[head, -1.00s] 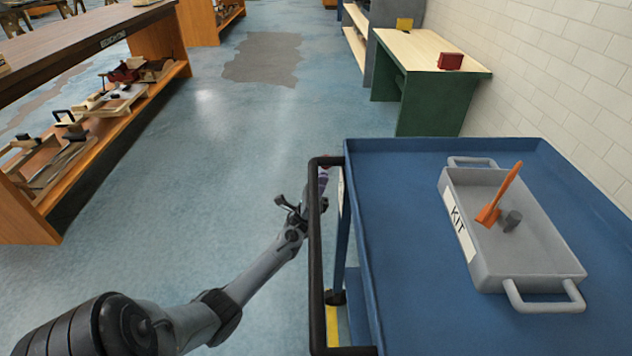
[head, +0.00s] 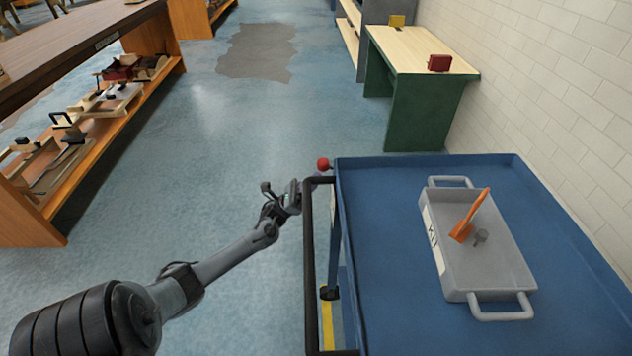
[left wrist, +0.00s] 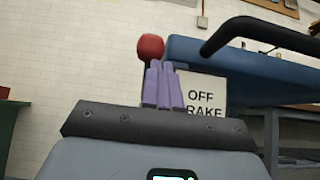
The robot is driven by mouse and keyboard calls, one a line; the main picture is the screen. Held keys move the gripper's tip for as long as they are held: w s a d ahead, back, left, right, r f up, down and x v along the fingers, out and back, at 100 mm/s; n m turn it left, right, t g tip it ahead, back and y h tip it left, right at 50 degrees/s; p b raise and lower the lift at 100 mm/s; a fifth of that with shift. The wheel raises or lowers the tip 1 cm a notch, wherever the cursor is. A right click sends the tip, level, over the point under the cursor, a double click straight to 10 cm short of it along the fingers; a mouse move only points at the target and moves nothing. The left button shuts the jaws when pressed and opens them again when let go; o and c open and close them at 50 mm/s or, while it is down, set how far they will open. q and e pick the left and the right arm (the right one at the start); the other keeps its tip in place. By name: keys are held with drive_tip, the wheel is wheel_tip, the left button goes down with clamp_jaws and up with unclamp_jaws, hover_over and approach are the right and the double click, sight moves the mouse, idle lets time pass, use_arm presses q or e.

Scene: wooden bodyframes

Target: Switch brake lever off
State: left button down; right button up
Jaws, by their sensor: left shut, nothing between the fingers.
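I cannot tell whether the fingers touch the lever. The left gripper is shut and empty. A white sign (left wrist: 203,97) beside it reads "OFF" and part of "BRAKE". My right gripper is not in view.
The cart's black handle rail (head: 309,260) runs close beside my left forearm. A grey kit tray (head: 490,240) holding an orange part (head: 468,217) sits on the cart. A green workbench (head: 430,100) stands beyond.

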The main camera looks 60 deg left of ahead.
use_arm(q)
drive_tip(key=shift+r+g+y+p, duration=0.3)
drive_tip(key=shift+r+g+p, duration=0.3)
drive_tip(key=shift+r+p, duration=0.3)
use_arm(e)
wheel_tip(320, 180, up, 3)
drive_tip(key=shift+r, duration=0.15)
use_arm(q)
drive_tip(key=shift+w+f, duration=0.1)
drive_tip(key=shift+f, duration=0.1)
